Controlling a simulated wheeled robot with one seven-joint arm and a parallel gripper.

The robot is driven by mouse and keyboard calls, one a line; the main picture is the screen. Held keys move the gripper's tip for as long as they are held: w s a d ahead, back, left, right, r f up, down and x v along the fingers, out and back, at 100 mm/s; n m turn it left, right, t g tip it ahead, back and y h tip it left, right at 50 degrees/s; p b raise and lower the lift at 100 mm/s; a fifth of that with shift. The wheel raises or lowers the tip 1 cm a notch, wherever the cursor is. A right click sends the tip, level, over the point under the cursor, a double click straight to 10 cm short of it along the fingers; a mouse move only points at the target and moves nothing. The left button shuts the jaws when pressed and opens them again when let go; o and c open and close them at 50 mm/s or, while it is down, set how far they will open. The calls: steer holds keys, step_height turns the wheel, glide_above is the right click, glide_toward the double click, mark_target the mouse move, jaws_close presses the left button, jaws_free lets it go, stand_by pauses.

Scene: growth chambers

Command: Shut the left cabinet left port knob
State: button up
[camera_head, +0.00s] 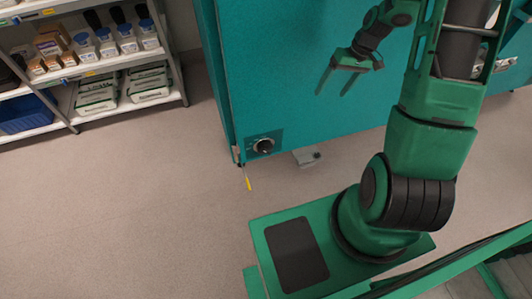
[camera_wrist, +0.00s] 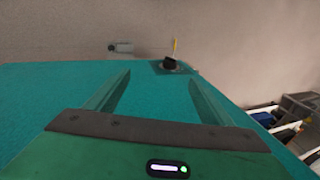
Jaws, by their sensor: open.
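The port knob (camera_head: 264,146) is a round black knob on a small dark plate, low on the left part of the teal cabinet (camera_head: 285,60) face. In the wrist view the knob (camera_wrist: 170,63) shows past the fingertips, near the cabinet's far edge. I cannot read its setting. My gripper (camera_head: 334,88) is open and empty, in front of the cabinet, above and right of the knob in the head view. In the wrist view its two spread fingers (camera_wrist: 160,78) point toward the knob's side and appear apart from it.
A thin yellow-tipped piece (camera_head: 248,182) hangs by the cabinet's lower left corner. A small grey fitting (camera_head: 308,157) sticks out under the cabinet. A shelf rack (camera_head: 168,99) with bottles and bags stands at the upper left. The floor (camera_head: 130,200) between is clear.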

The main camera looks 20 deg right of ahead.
steer(key=w+a+f+t+y, duration=0.15)
steer(key=w+f, duration=0.35)
steer(key=f, duration=0.7)
steer(key=m+t+y, duration=0.4)
steer(key=m+t, duration=0.1)
steer(key=t, duration=0.3)
glide_toward(268, 152)
steer(key=x, duration=1.1)
steer(key=shift+f, duration=0.1)
steer(key=c, duration=0.8)
